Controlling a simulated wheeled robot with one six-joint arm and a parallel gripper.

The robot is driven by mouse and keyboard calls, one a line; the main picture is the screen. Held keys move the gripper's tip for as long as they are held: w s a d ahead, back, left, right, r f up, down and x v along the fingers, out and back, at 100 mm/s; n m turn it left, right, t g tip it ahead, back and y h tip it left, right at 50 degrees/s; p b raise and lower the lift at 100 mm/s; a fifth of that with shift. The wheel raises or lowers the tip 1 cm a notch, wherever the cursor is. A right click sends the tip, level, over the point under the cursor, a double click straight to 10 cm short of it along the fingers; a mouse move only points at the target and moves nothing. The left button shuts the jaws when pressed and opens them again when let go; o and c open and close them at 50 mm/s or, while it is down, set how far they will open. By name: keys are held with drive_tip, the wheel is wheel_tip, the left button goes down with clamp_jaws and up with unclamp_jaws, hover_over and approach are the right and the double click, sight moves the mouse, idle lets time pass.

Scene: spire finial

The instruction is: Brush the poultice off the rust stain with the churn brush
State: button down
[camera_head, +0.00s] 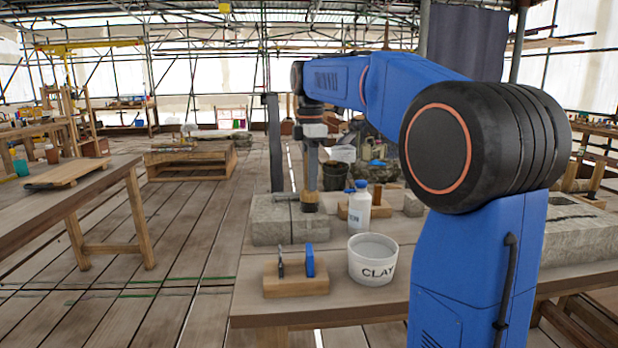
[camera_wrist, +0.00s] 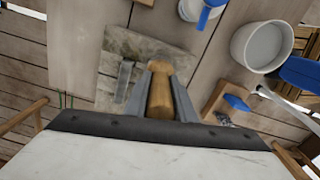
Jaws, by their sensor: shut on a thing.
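My gripper (camera_wrist: 160,85) is shut on the wooden handle of a brush (camera_wrist: 160,88), which lies between its two fingers in the wrist view. The stone also shows under the brush in the wrist view (camera_wrist: 108,68), with a narrow grey strip (camera_wrist: 123,76) left of the handle. I cannot make out the poultice or the rust stain.
A white CLAY bucket (camera_head: 373,262), a white bottle with a blue cap (camera_head: 359,208) and a wooden rack (camera_head: 296,284) holding a blue tool and a dark tool stand on the worktable (camera_head: 335,308). More stone (camera_head: 580,232) lies at the right.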

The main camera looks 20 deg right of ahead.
drive_tip(key=shift+f, duration=0.1)
drive_tip(key=shift+r, duration=3.55)
